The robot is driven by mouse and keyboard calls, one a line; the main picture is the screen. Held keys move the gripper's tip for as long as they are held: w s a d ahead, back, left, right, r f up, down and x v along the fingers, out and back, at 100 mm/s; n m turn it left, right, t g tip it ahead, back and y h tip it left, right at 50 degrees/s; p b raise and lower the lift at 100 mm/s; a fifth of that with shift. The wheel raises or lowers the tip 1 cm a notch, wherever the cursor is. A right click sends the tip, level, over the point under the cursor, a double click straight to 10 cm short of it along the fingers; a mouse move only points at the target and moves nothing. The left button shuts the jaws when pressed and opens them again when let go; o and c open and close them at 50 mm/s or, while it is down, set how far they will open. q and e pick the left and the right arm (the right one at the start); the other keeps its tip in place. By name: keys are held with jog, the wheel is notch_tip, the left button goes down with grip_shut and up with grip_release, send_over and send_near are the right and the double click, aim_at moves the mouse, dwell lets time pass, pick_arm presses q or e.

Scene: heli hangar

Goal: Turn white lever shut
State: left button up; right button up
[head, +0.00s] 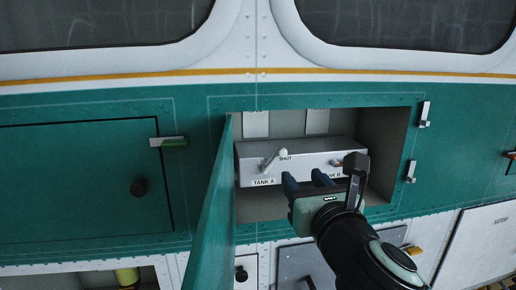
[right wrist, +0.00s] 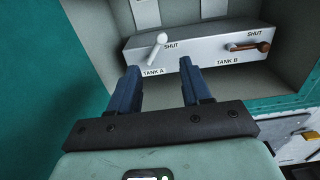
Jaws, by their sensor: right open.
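The white lever (head: 273,160) is on the grey tank panel (head: 250,171) inside an open compartment, above the label TANK A. In the right wrist view the white lever (right wrist: 157,48) slants up to the right, its round knob end just left of the word SHUT. My right gripper (head: 306,178) is open and empty in front of the panel. In the right wrist view its fingertips (right wrist: 160,68) point at the panel, just below the lever, with no contact visible. My left gripper is not in view.
A brown-handled lever (right wrist: 250,46) sits at the right, above TANK B. The open green door (head: 210,205) stands out at the compartment's left side. Metal latches (head: 424,114) are on the right frame. A closed green panel (head: 80,180) is farther left.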

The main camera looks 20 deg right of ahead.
aim_at(283, 153)
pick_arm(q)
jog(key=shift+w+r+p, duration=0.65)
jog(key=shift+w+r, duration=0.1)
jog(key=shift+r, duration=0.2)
pick_arm(e)
jog(key=x, duration=1.3)
jog(key=shift+w, duration=0.1)
